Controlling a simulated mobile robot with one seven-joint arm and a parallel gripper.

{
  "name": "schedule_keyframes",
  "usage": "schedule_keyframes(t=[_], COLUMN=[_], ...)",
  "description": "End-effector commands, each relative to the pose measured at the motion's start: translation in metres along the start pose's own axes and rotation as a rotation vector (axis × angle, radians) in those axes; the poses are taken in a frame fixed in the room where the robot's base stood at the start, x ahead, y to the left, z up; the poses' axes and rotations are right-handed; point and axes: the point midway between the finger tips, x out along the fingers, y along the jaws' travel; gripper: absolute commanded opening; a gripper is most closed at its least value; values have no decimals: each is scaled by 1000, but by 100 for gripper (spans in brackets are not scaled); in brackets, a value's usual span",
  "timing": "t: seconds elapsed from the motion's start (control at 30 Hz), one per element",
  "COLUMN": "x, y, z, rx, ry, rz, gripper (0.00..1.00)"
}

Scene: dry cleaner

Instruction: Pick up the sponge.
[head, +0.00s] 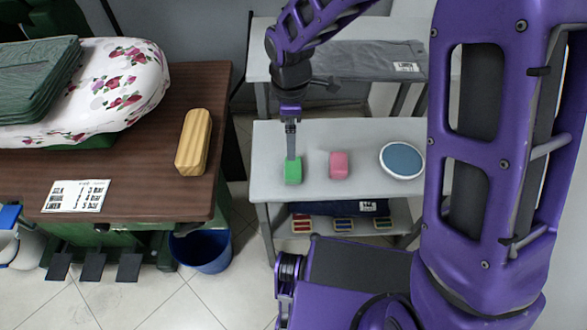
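Two small blocks lie on the light grey table (370,180): a green block (293,173) and a pink block (339,165). Either could be the sponge; I cannot tell which from their look. My gripper (291,155) points straight down at the green block, with its fingertips at or just behind the block's far top edge. It is seen edge-on, so the gap between the fingers and any contact with the block cannot be made out. The pink block lies a short way to the right, apart from my gripper.
A white-rimmed round dish (402,161) with a blue-grey centre is right of the pink block. Left is a brown table (130,195) with a wooden block (193,142), a paper sheet (76,196) and a flowered ironing pad (125,85). A blue bin (203,252) stands below.

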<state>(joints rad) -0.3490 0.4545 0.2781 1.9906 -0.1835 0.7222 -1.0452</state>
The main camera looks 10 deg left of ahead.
Motion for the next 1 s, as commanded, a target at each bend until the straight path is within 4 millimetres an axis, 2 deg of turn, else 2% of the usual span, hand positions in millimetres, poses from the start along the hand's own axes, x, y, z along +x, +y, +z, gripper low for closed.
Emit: schedule_keyframes(t=[0.03, 0.1, 0.3, 0.53, 0.8, 1.0], x=[15, 30, 62, 77, 116, 122], y=[-1, -1, 0, 0, -3, -2], z=[0, 0, 0, 1, 4, 4], rx=[-2, 0, 2, 3, 3, 3], ry=[-1, -1, 0, 0, 1, 2], rz=[-4, -4, -1, 0, 0, 2], gripper=[100, 100, 100, 100, 100, 100])
